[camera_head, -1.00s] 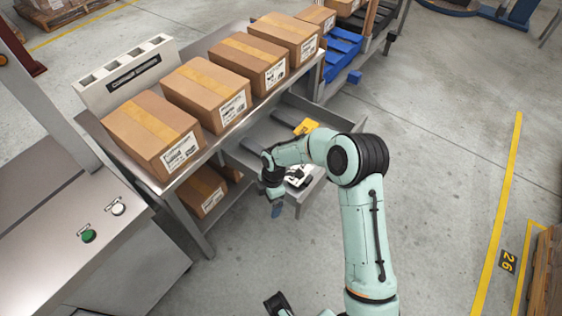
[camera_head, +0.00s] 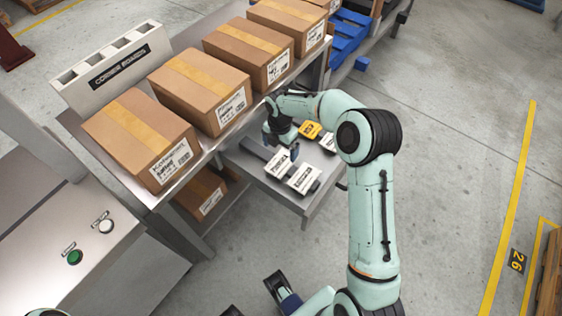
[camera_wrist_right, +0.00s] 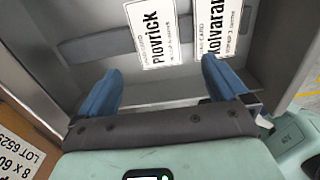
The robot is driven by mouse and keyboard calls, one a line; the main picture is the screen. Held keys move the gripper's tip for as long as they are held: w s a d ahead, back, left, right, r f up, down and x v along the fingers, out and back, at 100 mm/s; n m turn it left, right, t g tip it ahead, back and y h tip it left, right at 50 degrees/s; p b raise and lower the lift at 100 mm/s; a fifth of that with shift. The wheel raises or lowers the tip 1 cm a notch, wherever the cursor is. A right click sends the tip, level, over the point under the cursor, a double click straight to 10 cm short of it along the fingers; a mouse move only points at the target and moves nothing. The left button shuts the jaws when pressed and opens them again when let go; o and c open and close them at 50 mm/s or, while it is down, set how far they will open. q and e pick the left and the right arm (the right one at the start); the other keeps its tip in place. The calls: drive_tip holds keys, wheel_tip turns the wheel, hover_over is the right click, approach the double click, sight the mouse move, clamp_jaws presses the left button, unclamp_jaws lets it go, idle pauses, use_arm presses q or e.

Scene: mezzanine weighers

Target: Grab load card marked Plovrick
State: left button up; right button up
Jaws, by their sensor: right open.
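The Plovrick load card (camera_wrist_right: 155,35) is a white card with black print, lying in a grey drawer tray (camera_head: 320,205). In the wrist view it lies just beyond my open right gripper (camera_wrist_right: 162,82), whose blue fingers are empty and apart. A white Kolvaran card (camera_wrist_right: 222,28) lies to its right, beyond the right finger. In the head view my right gripper (camera_head: 285,148) is over the tray, and the Plovrick card appears to be the left white card (camera_head: 281,163) under it. Dark and blue parts at the bottom edge may be my left gripper (camera_head: 268,295), cut off.
A yellow card (camera_head: 311,130) and another white card (camera_head: 328,143) lie farther back in the tray. Cartons (camera_head: 150,130) line the shelf above on the left. A white corner-boards holder (camera_head: 112,68) stands behind them. The floor right of the tray is clear.

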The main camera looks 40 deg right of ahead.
sight(281, 163)
wheel_tip(281, 163, down, 3)
drive_tip(key=shift+f, duration=0.2)
drive_tip(key=f, duration=0.2)
drive_tip(key=d+f, duration=0.1)
drive_tip(key=f, duration=0.1)
drive_tip(key=shift+w+b, duration=0.35)
drive_tip(key=shift+b, duration=0.05)
drive_tip(key=shift+f, duration=0.65)
drive_tip(key=c, duration=0.9)
